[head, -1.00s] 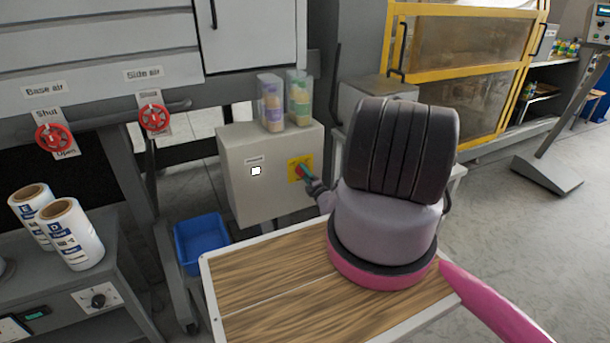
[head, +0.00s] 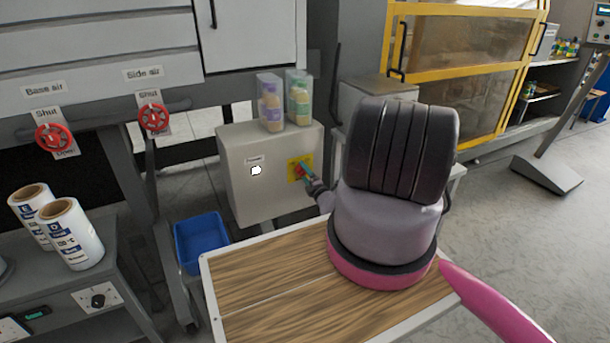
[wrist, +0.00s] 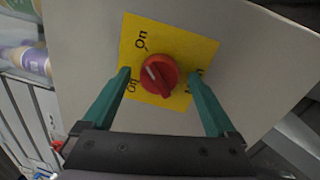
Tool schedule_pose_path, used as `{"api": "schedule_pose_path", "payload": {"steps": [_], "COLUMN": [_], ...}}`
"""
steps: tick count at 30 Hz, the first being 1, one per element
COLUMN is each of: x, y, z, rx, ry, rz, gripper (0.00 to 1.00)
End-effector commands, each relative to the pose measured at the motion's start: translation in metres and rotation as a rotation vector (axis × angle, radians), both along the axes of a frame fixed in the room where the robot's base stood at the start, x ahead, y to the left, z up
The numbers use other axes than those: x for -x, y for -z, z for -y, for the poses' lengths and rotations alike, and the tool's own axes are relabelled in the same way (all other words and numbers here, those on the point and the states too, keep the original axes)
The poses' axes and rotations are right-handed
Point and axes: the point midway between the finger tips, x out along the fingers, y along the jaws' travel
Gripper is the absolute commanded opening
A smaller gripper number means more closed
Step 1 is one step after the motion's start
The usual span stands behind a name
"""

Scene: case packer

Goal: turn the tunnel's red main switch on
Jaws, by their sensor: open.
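The red main switch (wrist: 160,76) is a round red knob on a yellow plate (wrist: 205,49) in the wrist view. One "On" label shows at the plate's upper left; the other labels are partly covered by my fingers. The knob's white mark points to the upper left, between labels. My gripper (wrist: 159,72) is open, with one green finger on each side of the knob and gaps visible between. In the head view the switch (head: 298,171) sits on the front of a grey box (head: 270,195), and my gripper (head: 308,175) is at it, partly hiding it.
Two clear containers (head: 270,103) (head: 299,98) stand on top of the box. A white lamp (head: 255,170) is on its front. A blue bin (head: 201,242) is at lower left. Red valve wheels (head: 54,138) (head: 154,118) are further left, above white rolls (head: 72,235).

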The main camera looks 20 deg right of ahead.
Motion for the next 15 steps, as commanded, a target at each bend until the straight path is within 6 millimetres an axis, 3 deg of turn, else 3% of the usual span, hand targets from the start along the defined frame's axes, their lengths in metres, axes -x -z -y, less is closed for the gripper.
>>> {"api": "schedule_pose_path", "payload": {"steps": [5, 15], "x": [0.022, 0.088], "y": [0.003, 0.008], "z": [0.002, 0.004], "rx": [-0.002, -0.003], "ry": [0.001, 0.002], "rz": [-0.003, -0.003], "gripper": [0.92, 0.92]}}
